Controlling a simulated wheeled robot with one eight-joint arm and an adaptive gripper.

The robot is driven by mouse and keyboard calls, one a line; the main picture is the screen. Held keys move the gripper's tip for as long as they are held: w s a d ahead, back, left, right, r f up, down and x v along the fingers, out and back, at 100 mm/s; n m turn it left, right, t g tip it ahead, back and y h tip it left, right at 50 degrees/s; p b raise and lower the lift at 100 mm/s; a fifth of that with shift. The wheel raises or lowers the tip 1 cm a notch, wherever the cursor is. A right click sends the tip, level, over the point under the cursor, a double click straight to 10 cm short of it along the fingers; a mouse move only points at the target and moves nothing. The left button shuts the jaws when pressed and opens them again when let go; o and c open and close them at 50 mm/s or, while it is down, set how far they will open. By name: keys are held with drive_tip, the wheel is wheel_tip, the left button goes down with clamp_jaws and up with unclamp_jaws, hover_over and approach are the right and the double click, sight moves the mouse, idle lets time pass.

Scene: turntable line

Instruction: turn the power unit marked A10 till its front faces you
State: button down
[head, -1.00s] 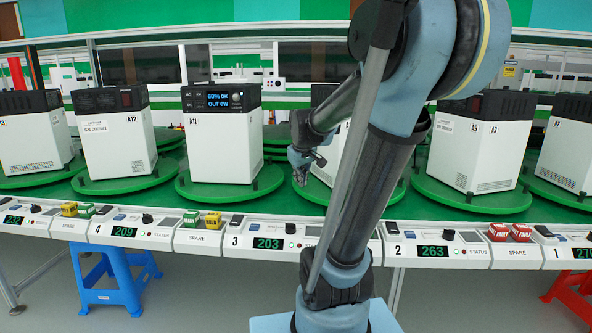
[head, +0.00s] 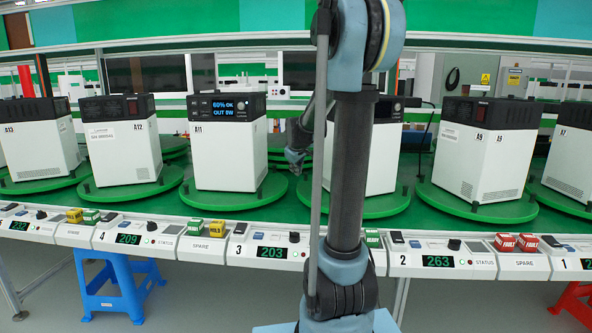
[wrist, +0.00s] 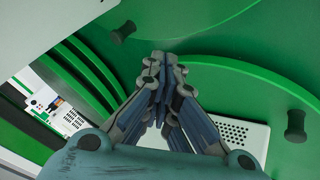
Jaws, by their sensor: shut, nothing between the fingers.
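The unit between A11 and A9 (head: 376,160), which I take to be A10 from its place in the row, is a white box with a dark top on a green turntable (head: 388,207). My arm hides its left and middle parts, and I cannot read its label. A small round knob shows on its dark top band at the right. My gripper (head: 295,165) is beside it, to its left, over the gap towards A11. In the wrist view my gripper (wrist: 165,62) is shut and empty, above green turntable surfaces with dark pegs.
Unit A11 (head: 228,158) stands left with its lit display facing me; A9 (head: 482,160) stands right, corner towards me. Each has its own green turntable. A control ledge (head: 270,252) with readouts, switches and coloured blocks runs along the front. A blue stool (head: 112,285) is below.

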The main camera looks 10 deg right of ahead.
sight(300, 182)
drive_tip(key=x, duration=0.6)
drive_tip(key=shift+w+f, duration=0.1)
drive_tip(key=shift+w+d+f, duration=0.2)
drive_tip(key=shift+w+d, duration=0.75)
drive_tip(key=shift+w, duration=0.1)
drive_tip(key=shift+w+d, duration=0.45)
